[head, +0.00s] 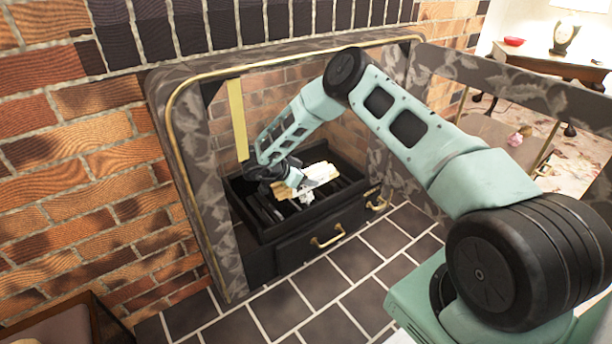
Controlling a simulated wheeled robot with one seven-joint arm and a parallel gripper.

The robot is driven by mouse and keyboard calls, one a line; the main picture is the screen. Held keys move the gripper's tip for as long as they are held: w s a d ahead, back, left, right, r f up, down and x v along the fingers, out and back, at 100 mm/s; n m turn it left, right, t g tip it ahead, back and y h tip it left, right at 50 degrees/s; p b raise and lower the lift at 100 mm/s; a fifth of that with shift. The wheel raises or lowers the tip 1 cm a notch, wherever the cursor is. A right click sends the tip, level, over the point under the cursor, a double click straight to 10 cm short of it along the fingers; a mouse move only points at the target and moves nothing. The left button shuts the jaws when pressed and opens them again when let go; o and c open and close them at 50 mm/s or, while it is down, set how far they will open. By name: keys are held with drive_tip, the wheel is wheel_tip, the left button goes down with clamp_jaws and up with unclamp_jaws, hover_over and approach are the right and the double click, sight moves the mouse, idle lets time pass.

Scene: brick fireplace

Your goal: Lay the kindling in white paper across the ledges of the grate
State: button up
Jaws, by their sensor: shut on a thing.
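The kindling in white paper (318,178) is a pale bundle of sticks with a white wrap, inside the fireplace opening. My gripper (284,186) is shut on the bundle near its left end, partly hidden by my own arm. The bundle is over the black grate (258,228), which has dark bars and a raised rim. I cannot tell whether the bundle touches the ledges or hangs just above them. Something whitish shows among the bars under the bundle, too small to make out.
A dark drawer with brass handles (327,237) is below the grate. The patterned stone surround (200,170) with gold trim frames the opening closely around my arm. Dark tiles (345,290) in front are clear. A side table (560,68) stands far right.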

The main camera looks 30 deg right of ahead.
drive_tip(key=shift+f, duration=0.5)
idle(0.4)
drive_tip(key=o, duration=1.3)
drive_tip(key=p+v, duration=0.3)
drive_tip(key=v, duration=0.3)
drive_tip(key=shift+a+r+p, duration=0.15)
drive_tip(key=shift+r+p, duration=0.1)
drive_tip(key=shift+p, duration=0.05)
drive_tip(key=shift+a+r, duration=0.2)
drive_tip(key=shift+a, duration=0.25)
